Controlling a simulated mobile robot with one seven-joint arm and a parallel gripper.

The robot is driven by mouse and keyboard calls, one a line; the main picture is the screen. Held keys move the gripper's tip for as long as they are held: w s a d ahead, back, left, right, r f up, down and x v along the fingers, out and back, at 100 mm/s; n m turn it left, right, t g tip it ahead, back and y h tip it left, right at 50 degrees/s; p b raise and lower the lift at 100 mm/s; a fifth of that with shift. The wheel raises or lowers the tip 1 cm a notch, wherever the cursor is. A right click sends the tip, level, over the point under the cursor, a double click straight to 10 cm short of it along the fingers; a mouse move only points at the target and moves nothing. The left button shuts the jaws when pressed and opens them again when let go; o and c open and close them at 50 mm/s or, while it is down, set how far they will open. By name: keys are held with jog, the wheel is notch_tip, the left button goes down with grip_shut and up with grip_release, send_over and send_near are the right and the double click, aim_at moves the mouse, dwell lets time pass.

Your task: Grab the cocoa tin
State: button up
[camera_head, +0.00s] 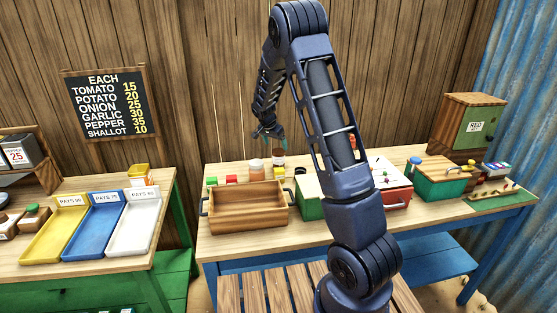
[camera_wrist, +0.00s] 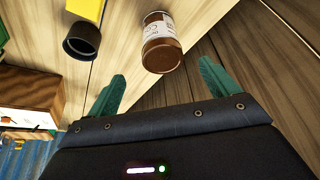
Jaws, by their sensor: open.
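A brown jar with a white label, which looks like the cocoa tin (camera_wrist: 161,45), shows in the wrist view just beyond the gap between my fingertips. Its label is too blurred to read in full. In the head view it appears to be the small dark jar (camera_head: 278,159) at the back of the right-hand table, by the plank wall. My gripper (camera_head: 270,136) is just above and slightly left of it there. In the wrist view my gripper (camera_wrist: 161,72) has its two green fingers spread apart with nothing between them, and the tin is not held.
A black round cup (camera_wrist: 82,42) and a yellow block (camera_wrist: 85,8) lie close by the tin. A pale jar (camera_head: 256,168) stands to its left. A wooden tray (camera_head: 245,222) is in front.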

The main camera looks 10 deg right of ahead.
aim_at(279, 157)
jog(key=shift+x, duration=5.5)
jog(key=shift+a, duration=0.2)
jog(key=c, duration=1.2)
